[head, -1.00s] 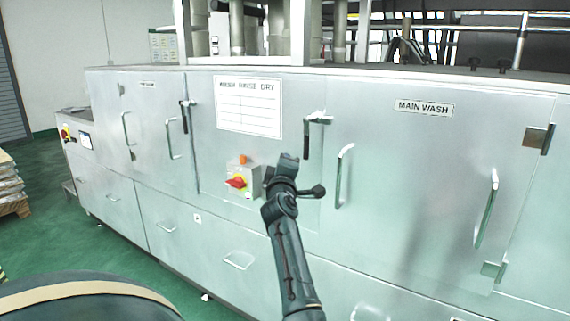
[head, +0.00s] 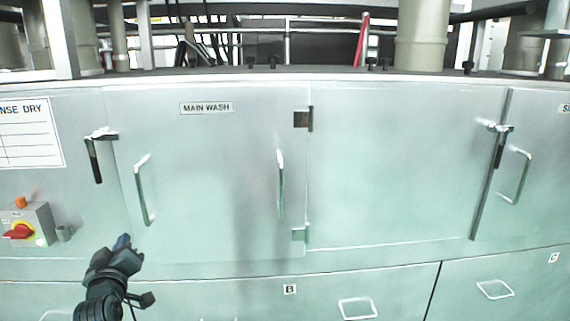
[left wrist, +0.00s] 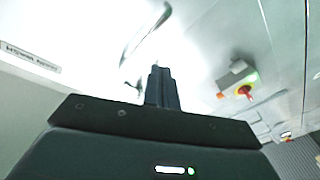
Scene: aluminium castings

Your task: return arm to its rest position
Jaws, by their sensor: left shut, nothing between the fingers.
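My left gripper (head: 124,243) is low at the left of the head view, in front of the washing machine's steel front (head: 220,225). It is between the red rotary switch (head: 19,231) and the left handle of the MAIN WASH door (head: 143,190). In the left wrist view the fingers (left wrist: 160,72) are together with nothing between them. That view also shows the red switch (left wrist: 244,91), to the right of the fingers. My right gripper is not in view.
The MAIN WASH door looks shut, with a black latch lever (head: 96,158) at its left. A second latch (head: 499,148) and handle (head: 517,176) are at the right. Drawers with handles (head: 357,308) run along the bottom. Pipes (head: 422,40) stand above the machine.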

